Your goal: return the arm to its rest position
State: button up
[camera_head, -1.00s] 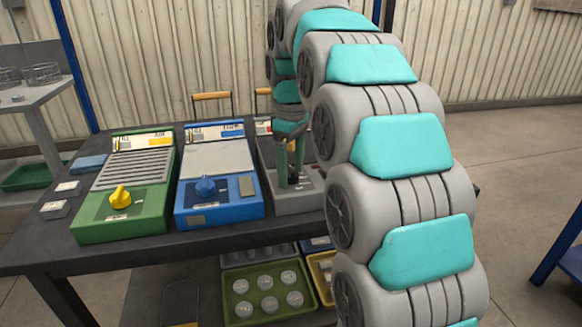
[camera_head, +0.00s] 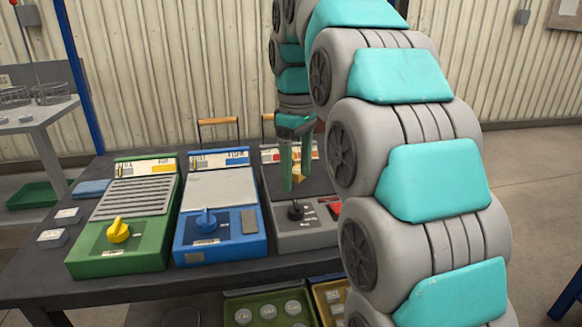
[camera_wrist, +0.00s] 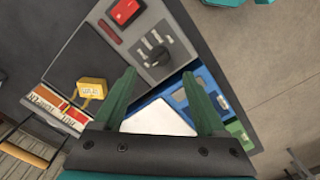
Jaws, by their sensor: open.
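My arm runs down the right side of the head view, and my gripper (camera_head: 296,168) hangs fingers-down above the grey device (camera_head: 300,231). Its two green fingers are apart with nothing between them. The wrist view also shows my gripper (camera_wrist: 170,100) open and empty. In that view the grey device has a black knob (camera_wrist: 157,57), a red switch (camera_wrist: 126,11) and a small yellow block (camera_wrist: 91,88) on its dark plate. The fingers are clear of the device.
A blue device (camera_head: 219,229) and a green device (camera_head: 126,230) stand to the left on the dark table (camera_head: 180,285). Small clear boxes (camera_head: 60,226) sit at its left edge. Open floor (camera_head: 535,180) is at the right.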

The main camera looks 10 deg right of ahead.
jog(key=s+f+m, duration=0.3)
jog(key=s+f, duration=0.4)
jog(key=s, duration=0.3)
jog(key=s+d+f+m+g, duration=0.1)
jog(key=s+f+m, duration=0.2)
jog(key=s+f, duration=0.4)
jog(key=s+f+m, duration=0.3)
jog(key=s+f, duration=0.4)
jog(key=s, duration=0.7)
jog(key=shift+s+d+f+g, duration=0.2)
jog(key=shift+s+d+g, duration=0.1)
jog(key=shift+d+g, duration=0.1)
